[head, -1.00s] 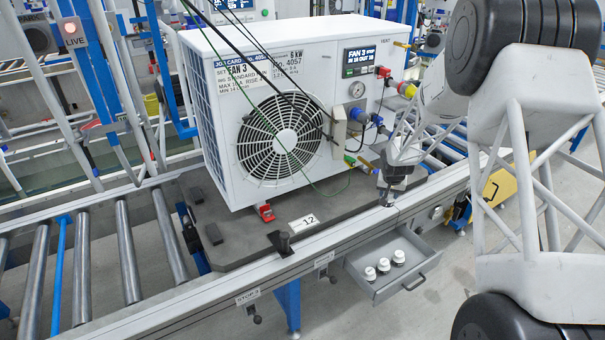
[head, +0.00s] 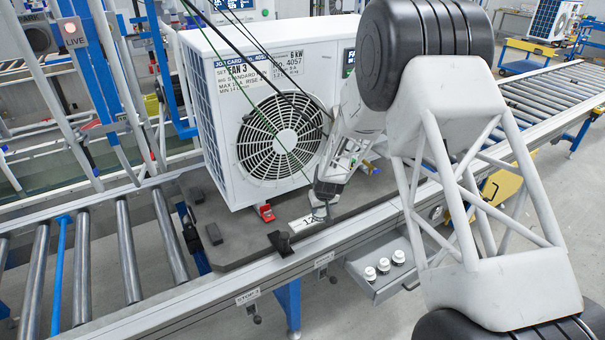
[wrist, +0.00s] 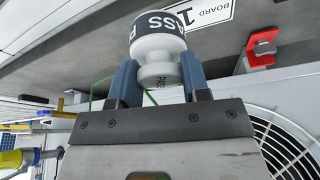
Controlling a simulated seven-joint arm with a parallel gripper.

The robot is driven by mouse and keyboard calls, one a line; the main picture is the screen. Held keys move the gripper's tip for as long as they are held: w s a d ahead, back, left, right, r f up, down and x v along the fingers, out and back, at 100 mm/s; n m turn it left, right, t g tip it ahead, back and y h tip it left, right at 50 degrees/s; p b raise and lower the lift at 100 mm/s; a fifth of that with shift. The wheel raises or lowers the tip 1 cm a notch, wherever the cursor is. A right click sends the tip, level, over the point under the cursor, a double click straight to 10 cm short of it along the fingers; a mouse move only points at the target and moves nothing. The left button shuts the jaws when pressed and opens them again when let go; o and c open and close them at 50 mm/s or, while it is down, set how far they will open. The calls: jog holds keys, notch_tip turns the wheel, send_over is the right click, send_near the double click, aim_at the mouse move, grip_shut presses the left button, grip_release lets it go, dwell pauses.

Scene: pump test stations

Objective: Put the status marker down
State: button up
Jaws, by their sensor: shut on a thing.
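The status marker (wrist: 158,45) is a white knob-shaped piece with a dark band reading "PASS". In the wrist view it sits between the two blue-grey fingers of my gripper (wrist: 160,82), which are shut on its narrow neck. In the head view my gripper (head: 323,198) points down over the front edge of the dark board (head: 240,250), beside the white number label (head: 303,224) reading "12". The marker (head: 319,212) shows only small below the fingers there. I cannot tell whether its base touches the board. The label also shows in the wrist view (wrist: 205,14).
The white fan unit (head: 225,160) stands on the board behind my gripper. A red clamp (head: 265,212) and a black block (head: 280,242) are to the left. Cables hang before the unit.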

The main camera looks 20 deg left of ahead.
jog(key=shift+a, duration=0.1)
dwell(0.3)
jog(key=shift+w+a+f, duration=0.25)
jog(key=shift+w+a, duration=0.75)
jog(key=shift+w, duration=1.45)
jog(key=shift+w+a+f, duration=0.25)
jog(key=shift+w+a, duration=0.8)
jog(key=shift+w, duration=1.45)
jog(key=shift+w+a+f, duration=0.25)
jog(key=shift+w+a, duration=0.75)
jog(key=shift+w, duration=1.45)
jog(key=shift+f, duration=1.75)
jog(key=shift+f, duration=0.1)
jog(key=o, duration=1)
jog(key=shift+v, duration=6.1)
